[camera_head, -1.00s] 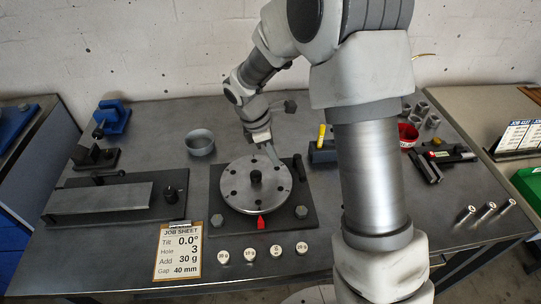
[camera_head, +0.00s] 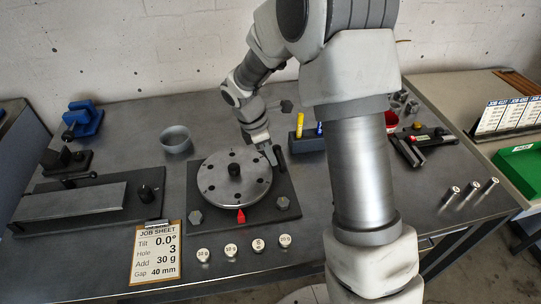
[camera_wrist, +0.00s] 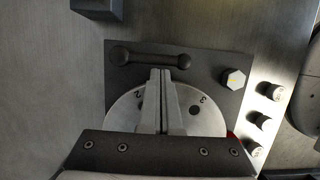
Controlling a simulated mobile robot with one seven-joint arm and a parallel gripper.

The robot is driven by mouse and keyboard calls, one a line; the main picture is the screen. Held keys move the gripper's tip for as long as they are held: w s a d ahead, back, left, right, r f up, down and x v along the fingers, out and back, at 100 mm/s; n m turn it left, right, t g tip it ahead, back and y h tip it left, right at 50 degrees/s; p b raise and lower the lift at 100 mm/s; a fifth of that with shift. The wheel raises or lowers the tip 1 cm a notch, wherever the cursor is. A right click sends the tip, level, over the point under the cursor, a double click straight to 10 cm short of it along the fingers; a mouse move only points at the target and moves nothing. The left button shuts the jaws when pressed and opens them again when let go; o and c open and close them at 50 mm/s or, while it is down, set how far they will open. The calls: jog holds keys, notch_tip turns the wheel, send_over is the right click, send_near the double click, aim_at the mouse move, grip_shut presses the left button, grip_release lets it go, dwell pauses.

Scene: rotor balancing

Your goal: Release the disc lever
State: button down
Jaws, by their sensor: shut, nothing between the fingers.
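The round grey disc (camera_head: 233,190) with a ring of holes and a black centre knob lies on a dark base plate (camera_head: 262,213). It also shows in the wrist view (camera_wrist: 205,122), partly hidden by my fingers. The disc lever (camera_head: 279,157) is a short black bar at the plate's right edge. In the wrist view the lever (camera_wrist: 150,56) lies across the plate, with a round knob at each end. My gripper (camera_head: 271,158) is shut and empty, its tips close beside the lever. In the wrist view my gripper's tips (camera_wrist: 160,70) reach the lever's edge; I cannot tell if they touch.
Several round weights (camera_head: 231,248) stand in front of the plate. A job sheet (camera_head: 157,252) lies front left. A grey cup (camera_head: 176,139) stands behind left. A dark block holding yellow and blue pieces (camera_head: 305,140) stands right of the lever. A red pointer (camera_head: 241,216) is at the disc's front.

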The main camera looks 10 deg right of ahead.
jog(key=shift+s+d+r+n+p, duration=0.15)
jog(key=shift+d+n+p, duration=0.15)
jog(key=shift+n+p, duration=0.35)
jog(key=shift+s+d+n+t+p, duration=0.1)
jog(key=shift+d+n+t+p, duration=0.3)
jog(key=shift+n, duration=0.4)
jog(key=shift+s+d+n+t+p, duration=0.1)
jog(key=shift+d+n+t+p, duration=0.1)
jog(key=shift+d+n+p, duration=0.35)
jog(key=n+p, duration=0.1)
jog(key=n, duration=0.1)
jog(key=d+n+t+p, duration=0.1)
jog(key=n, duration=0.1)
jog(key=shift+d+r+y+p, duration=0.1)
jog(key=shift+d+y+p, duration=0.2)
jog(key=shift+y+p, duration=0.1)
jog(key=d+n+p, duration=0.1)
jog(key=n+p, duration=0.1)
jog(key=w+d+n+t+y+p, duration=0.1)
jog(key=n+p, duration=0.1)
jog(key=n, duration=0.1)
jog(key=shift+w+d, duration=0.15)
jog(key=shift+w+d+f+n+p, duration=0.25)
jog(key=shift+w+d+p, duration=0.3)
jog(key=shift+p, duration=0.45)
jog(key=shift+w, duration=0.1)
jog(key=shift+a, duration=0.1)
